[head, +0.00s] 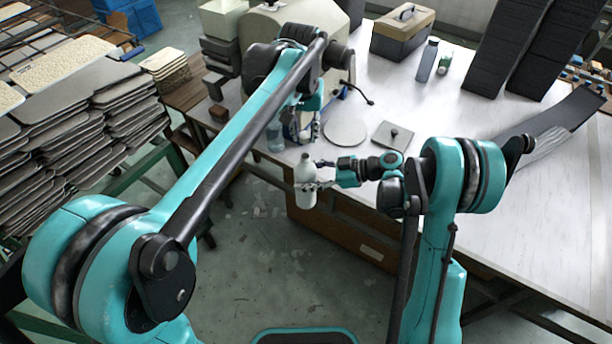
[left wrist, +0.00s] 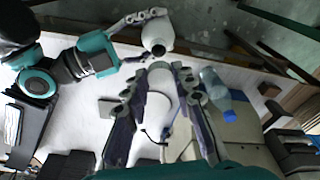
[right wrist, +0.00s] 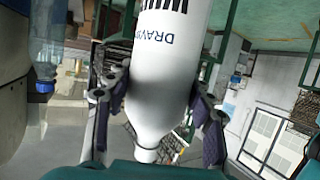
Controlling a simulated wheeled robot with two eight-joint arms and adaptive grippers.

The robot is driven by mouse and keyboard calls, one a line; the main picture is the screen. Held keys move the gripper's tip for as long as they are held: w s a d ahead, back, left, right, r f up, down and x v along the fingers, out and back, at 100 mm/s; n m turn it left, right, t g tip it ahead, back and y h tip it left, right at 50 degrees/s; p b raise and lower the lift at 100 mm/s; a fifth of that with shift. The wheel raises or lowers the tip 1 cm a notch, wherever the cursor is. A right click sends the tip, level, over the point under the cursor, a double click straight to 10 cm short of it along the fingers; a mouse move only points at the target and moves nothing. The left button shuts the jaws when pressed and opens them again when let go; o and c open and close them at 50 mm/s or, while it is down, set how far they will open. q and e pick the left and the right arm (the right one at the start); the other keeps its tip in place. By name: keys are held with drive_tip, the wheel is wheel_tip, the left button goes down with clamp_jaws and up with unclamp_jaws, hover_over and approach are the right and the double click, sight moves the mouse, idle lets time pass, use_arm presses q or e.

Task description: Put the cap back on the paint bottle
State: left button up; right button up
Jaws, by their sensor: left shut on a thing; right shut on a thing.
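The white paint bottle (head: 306,172) is upright in the head view, beyond the table's front edge. My right gripper (head: 318,186) is shut around its body. In the right wrist view the bottle (right wrist: 160,60) shows dark lettering, and its narrow neck points down in the picture. My left gripper (head: 306,122) is above and behind the bottle, over the table. In the left wrist view its fingertips (left wrist: 161,72) are shut on a small pale thing (left wrist: 160,78), which looks like the cap. That thing is apart from the bottle (left wrist: 157,36). The head view does not show it clearly.
A clear bottle (head: 275,136) with a blue cap, seen in the left wrist view (left wrist: 229,116), stands left of my left gripper. A round plate (head: 345,132) and a trowel (head: 393,136) lie on the table (head: 470,165). Stacked panels (head: 110,120) stand left.

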use_arm(q)
drive_tip(key=shift+f, duration=2)
drive_tip(key=shift+f, duration=0.85)
drive_tip(key=shift+f, duration=0.6)
